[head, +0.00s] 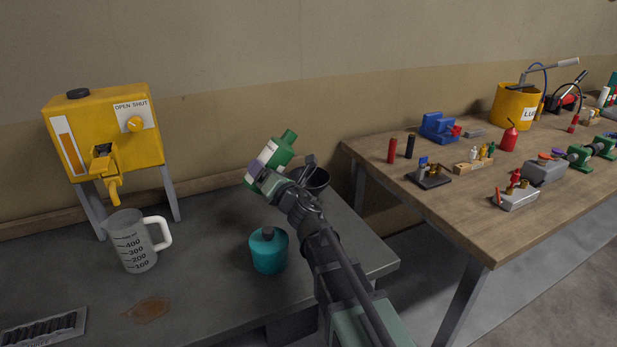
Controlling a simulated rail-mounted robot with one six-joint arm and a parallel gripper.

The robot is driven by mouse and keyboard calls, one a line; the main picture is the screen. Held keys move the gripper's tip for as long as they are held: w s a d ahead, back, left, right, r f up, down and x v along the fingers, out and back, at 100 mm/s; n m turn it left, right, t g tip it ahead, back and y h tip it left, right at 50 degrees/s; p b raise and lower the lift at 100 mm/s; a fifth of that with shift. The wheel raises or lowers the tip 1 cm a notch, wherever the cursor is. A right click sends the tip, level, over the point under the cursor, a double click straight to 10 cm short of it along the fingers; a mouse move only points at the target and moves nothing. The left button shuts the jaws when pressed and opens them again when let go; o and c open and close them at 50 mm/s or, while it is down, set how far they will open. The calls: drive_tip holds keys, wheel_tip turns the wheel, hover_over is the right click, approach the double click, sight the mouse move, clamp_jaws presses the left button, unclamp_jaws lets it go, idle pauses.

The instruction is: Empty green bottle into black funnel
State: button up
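The green bottle (272,154) with a pale label is tilted, its neck up and to the right, at the back of the dark bench. My gripper (281,173) is at its lower part and appears shut on it; the wrist hides part of the grip. No liquid stream shows.
A teal bottle (268,250) stands left of my arm. A measuring jug (131,242) stands under the yellow dispenser (104,130). A brown spill (149,310) and a tray (45,327) lie at front left. A cluttered wooden table (440,205) stands right.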

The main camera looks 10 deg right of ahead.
sight(263, 155)
drive_tip(key=shift+s+a+r+m+t+h+p, duration=0.15)
drive_tip(key=shift+a+r+m+p, duration=0.2)
drive_tip(key=shift+m, duration=0.3)
drive_tip(key=shift+w+a+r+m+t+h, duration=0.1)
drive_tip(key=shift+a+r+m+t+h, duration=0.05)
drive_tip(key=shift+r+m, duration=0.4)
drive_tip(key=shift+s+a+r+m+t+h+p, duration=0.1)
drive_tip(key=shift+a+r+m+t+h+p, duration=0.2)
drive_tip(key=shift+m, duration=0.4)
drive_tip(key=shift+s+a+r+m+h+p, duration=0.1)
drive_tip(key=shift+a+r+m+p, duration=0.25)
drive_tip(key=shift+m, duration=0.35)
drive_tip(key=shift+s+a+r+m+h+p, duration=0.15)
drive_tip(key=shift+r+m+h+p, duration=0.15)
drive_tip(key=shift+r+m+p, duration=0.7)
drive_tip(key=shift+w+d+f+m+t+h+b, duration=0.2)
drive_tip(key=shift+d+f+m+b, duration=0.1)
drive_tip(key=shift+m+b, duration=0.25)
drive_tip(key=shift+w+d+f+m+t+h+b, duration=0.1)
drive_tip(key=shift+d+f+m+t+b, duration=0.2)
drive_tip(key=shift+m, duration=0.45)
drive_tip(key=shift+s+r+m, duration=0.1)
drive_tip(key=shift+r+m, duration=0.2)
drive_tip(key=shift+r, duration=0.05)
drive_tip(key=shift+r+m+h+p, duration=0.4)
drive_tip(key=shift+r+m+p, duration=0.25)
drive_tip(key=shift+m+p, duration=0.2)
drive_tip(key=shift+d+f+m+h+b, duration=0.15)
drive_tip(key=shift+f+m+h+b, duration=0.4)
drive_tip(key=shift+m, duration=0.6)
